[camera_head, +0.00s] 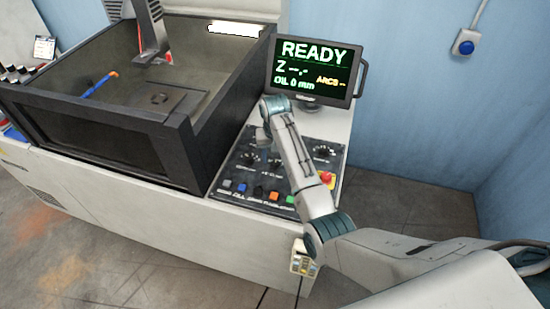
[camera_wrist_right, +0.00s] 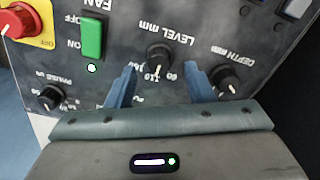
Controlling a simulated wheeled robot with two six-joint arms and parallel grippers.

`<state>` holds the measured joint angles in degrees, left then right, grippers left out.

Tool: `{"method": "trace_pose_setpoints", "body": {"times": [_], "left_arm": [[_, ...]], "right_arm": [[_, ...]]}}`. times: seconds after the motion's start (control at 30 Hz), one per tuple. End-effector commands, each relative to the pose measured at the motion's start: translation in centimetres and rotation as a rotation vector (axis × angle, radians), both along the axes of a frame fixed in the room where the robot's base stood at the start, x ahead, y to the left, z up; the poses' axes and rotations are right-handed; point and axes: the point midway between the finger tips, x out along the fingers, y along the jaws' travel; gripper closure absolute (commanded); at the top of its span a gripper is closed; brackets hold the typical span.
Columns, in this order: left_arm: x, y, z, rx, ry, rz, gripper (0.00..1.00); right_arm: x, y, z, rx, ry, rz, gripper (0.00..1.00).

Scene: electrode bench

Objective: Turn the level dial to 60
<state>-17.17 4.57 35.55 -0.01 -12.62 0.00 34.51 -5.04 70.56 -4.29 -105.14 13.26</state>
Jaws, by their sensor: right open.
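The level dial (camera_wrist_right: 158,57) is a black round knob on the dark panel, under the upside-down label LEVEL mm in the right wrist view. A pale mark shows on its lower side; its exact setting is too small to read. My right gripper (camera_wrist_right: 158,78) is open, with one blue finger on each side of the dial's lower side and gaps between. It does not grip the knob. In the head view the right gripper (camera_head: 264,134) is over the control panel (camera_head: 225,172), and the arm hides part of the panel. My left gripper is out of view.
The depth dial (camera_wrist_right: 226,77) is close beside one finger. A green switch (camera_wrist_right: 92,38), red stop button (camera_wrist_right: 14,22) and pulse dial (camera_wrist_right: 49,97) are on the other side. The screen (camera_head: 315,72) reads READY and OIL 0 mm. An open tank (camera_head: 105,140) stands left of the panel.

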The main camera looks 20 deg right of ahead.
Motion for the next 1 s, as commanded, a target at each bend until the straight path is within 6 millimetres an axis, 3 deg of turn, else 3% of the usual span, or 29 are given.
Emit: {"method": "trace_pose_setpoints", "body": {"times": [0.2,0.5,0.53,0.7,0.77,1.0], "left_arm": [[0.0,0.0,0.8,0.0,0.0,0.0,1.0],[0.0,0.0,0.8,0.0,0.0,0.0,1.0],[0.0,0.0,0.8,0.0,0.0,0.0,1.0],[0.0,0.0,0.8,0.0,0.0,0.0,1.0],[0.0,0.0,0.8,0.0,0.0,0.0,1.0],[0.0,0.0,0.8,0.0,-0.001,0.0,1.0]], "right_arm": [[0.0,0.0,-2.0,-0.001,0.002,0.0,0.52],[0.0,0.0,-2.4,0.0,0.0,0.0,0.52],[0.0,0.0,-2.4,0.0,0.0,0.0,0.54],[0.0,0.0,-2.4,0.0,0.0,0.0,0.87],[0.0,0.0,-2.4,0.0,0.0,0.0,0.96],[0.0,0.0,-2.4,0.0,0.0,0.017,0.96]]}}
